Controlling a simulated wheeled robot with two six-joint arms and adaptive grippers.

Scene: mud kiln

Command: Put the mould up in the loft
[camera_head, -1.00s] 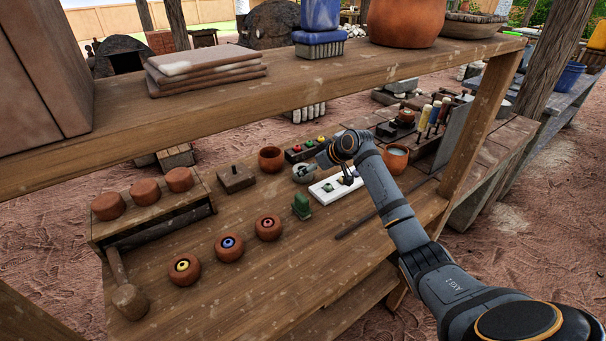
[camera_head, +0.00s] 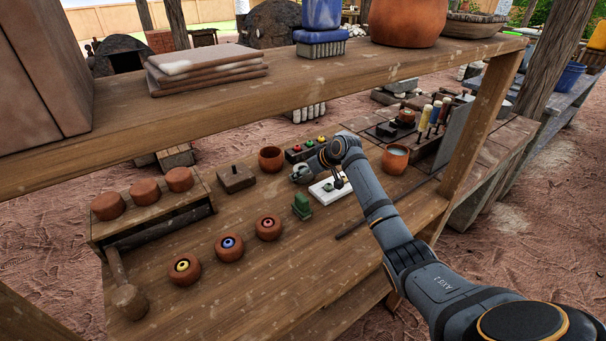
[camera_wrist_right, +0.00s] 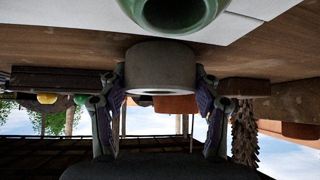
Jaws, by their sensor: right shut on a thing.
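My right gripper (camera_wrist_right: 160,92) is shut on a pale grey round piece with a hole in its end (camera_wrist_right: 160,68), which I take to be the mould. Its fingers press on both sides of it. In the head view the grey piece (camera_head: 299,174) is partly hidden by my right wrist, low over the bench (camera_head: 210,300); I cannot tell whether it touches the wood. The upper plank shelf (camera_head: 240,98) crosses above and in front of the bench; it may be the loft. My left gripper is not in view.
The shelf holds stacked slabs (camera_head: 205,70), a brush and a pot.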

